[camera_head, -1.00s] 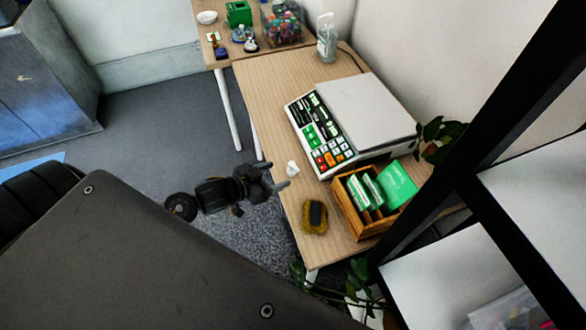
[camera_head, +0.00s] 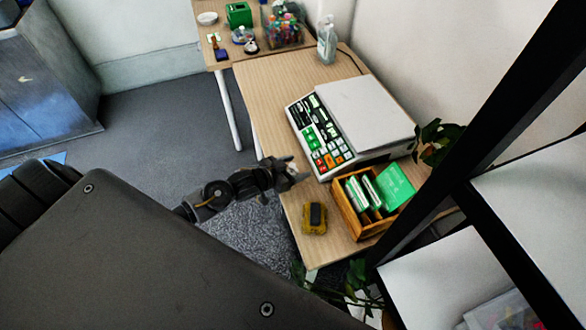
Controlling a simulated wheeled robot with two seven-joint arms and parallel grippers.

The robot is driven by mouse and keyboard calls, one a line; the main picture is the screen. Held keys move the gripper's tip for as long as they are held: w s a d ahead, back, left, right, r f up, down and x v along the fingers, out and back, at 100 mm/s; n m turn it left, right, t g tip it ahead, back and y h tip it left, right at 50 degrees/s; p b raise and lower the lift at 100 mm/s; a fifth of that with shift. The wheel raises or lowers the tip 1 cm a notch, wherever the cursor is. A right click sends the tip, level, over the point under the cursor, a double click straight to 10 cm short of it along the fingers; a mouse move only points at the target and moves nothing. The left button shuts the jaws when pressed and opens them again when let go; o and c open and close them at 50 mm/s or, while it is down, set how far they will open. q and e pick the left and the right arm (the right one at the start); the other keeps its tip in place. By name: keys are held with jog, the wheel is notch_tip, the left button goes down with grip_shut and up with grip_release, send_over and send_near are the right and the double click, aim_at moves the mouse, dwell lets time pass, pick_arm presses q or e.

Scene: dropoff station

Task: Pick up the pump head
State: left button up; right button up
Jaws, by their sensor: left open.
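The pump head (camera_head: 292,168) is a small white piece at the left edge of the wooden table (camera_head: 262,92), left of the cash register. My left gripper (camera_head: 297,168) reaches in from the left over this edge. Its jaws are open, with the pump head showing between the fingers. The gripper hides part of the piece, and I cannot tell whether the fingers touch it. My right gripper is not in view.
A white cash register (camera_head: 368,112) stands close right of the gripper. Below it are a wooden box (camera_head: 347,212) with green packs and a yellow-and-black device (camera_head: 314,218). A clear bottle (camera_head: 327,44) stands at the back. The table's upper left is clear.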

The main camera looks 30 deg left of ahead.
pick_arm(q)
jog(key=shift+x, duration=0.8)
jog(key=shift+s, duration=0.1)
jog(key=shift+c, duration=0.3)
jog(key=c, duration=1)
